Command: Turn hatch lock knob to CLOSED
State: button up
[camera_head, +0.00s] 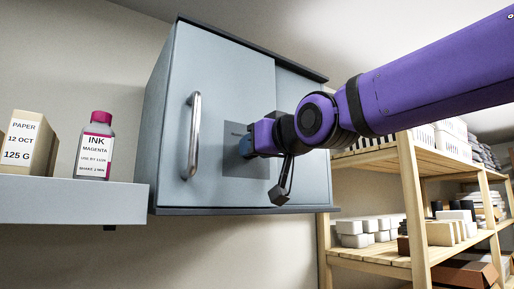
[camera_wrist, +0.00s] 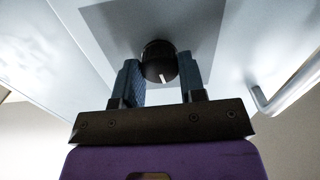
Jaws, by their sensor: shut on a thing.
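The hatch lock knob (camera_wrist: 160,58) is round and black with a white pointer mark. The mark points toward the bottom of the wrist view, slightly to the right. My gripper (camera_wrist: 161,70) has its two blue fingers on either side of the knob, shut on it. In the head view my gripper (camera_head: 246,146) is at the grey plate (camera_head: 240,168) on the cabinet front and hides the knob. The plate's lettering cannot be read. The grey-blue cabinet (camera_head: 225,70) has its hatch door flush with the front.
A vertical metal handle (camera_head: 194,135) sticks out left of my gripper; it also shows at right in the wrist view (camera_wrist: 262,98). A wall shelf (camera_head: 70,200) at left bears an ink bottle (camera_head: 95,148) and a paper box (camera_head: 30,145). Wooden shelving (camera_head: 415,200) stands at right.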

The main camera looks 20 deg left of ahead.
jog(key=n, duration=0.6)
dwell(0.7)
jog(key=o, duration=0.9)
jog(key=shift+s+d, duration=0.1)
jog(key=v, duration=1)
jog(key=shift+s+d, duration=0.2)
jog(key=shift+s, duration=0.05)
